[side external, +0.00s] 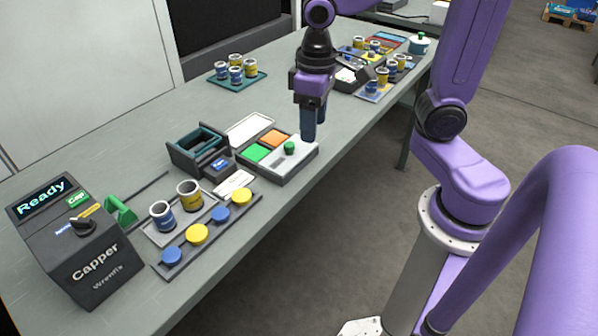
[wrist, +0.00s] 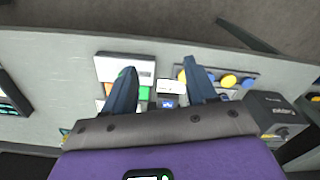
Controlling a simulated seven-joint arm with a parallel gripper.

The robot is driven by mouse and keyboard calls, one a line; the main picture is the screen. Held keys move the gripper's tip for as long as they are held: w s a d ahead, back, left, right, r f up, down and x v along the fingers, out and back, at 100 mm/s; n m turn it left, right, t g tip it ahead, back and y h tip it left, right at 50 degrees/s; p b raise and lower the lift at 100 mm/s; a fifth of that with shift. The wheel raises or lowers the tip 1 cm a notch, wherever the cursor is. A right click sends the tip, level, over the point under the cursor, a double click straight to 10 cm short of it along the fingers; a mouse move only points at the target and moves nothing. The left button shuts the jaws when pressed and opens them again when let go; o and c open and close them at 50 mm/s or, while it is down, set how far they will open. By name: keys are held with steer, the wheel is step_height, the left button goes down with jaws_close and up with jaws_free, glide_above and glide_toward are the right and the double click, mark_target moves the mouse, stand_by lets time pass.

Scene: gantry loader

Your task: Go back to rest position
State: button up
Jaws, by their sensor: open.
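My gripper (side external: 314,122) hangs from the purple arm with its dark blue fingers pointing down, above the right end of a grey panel (side external: 298,168) with green and orange squares and a green knob (side external: 289,148). Its fingers look empty. In the wrist view my gripper (wrist: 160,85) has its two fingers spread wide apart, with nothing between them but the table and its objects farther below. The side view does not clearly show the gap between fingertips and panel.
A capper machine (side external: 75,240) reading "Ready" stands at the front left, near two cups (side external: 189,195) and a row of blue and yellow caps (side external: 197,234). A dark open box (side external: 198,150) sits beside the panel. Several cups stand on a green tray (side external: 252,80) farther back.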

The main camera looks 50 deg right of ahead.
steer(key=s+f+n, duration=0.2)
steer(key=s+n, duration=0.7)
steer(key=s, duration=0.5)
steer(key=shift+d+f, duration=0.15)
steer(key=shift+f, duration=0.2)
